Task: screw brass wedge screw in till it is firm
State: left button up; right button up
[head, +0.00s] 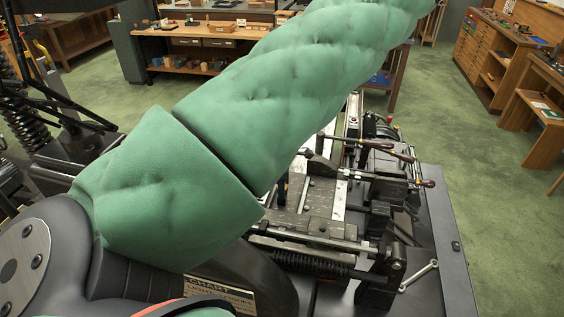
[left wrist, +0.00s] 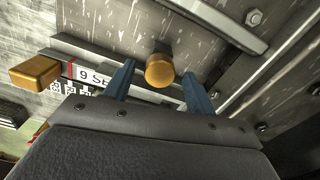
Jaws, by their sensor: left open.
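The round brass head of the wedge screw (left wrist: 160,70) shows in the left wrist view, standing out from the grey metal of the machine. My left gripper (left wrist: 160,84) is open, with one blue finger on each side of the brass head. I cannot tell whether either finger touches it. In the head view my green-sleeved left arm crosses the picture, and the screw cannot be made out there. The type caster (head: 325,192) stands beyond and below that arm, partly hidden by it. My right gripper is in neither view.
A square brass block (left wrist: 35,72) sits left of the fingers, beside a white label strip (left wrist: 88,76). A metal bar (left wrist: 215,22) runs above the screw. Workbenches (head: 205,40) stand behind.

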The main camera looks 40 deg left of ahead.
pick_arm(q)
jog(key=shift+a+f, duration=0.1)
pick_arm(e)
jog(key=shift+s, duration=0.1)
pick_arm(q)
jog(key=c, duration=0.9)
jog(key=shift+c, duration=0.3)
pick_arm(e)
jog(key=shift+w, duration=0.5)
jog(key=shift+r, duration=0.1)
pick_arm(q)
jog(key=shift+m, duration=0.4)
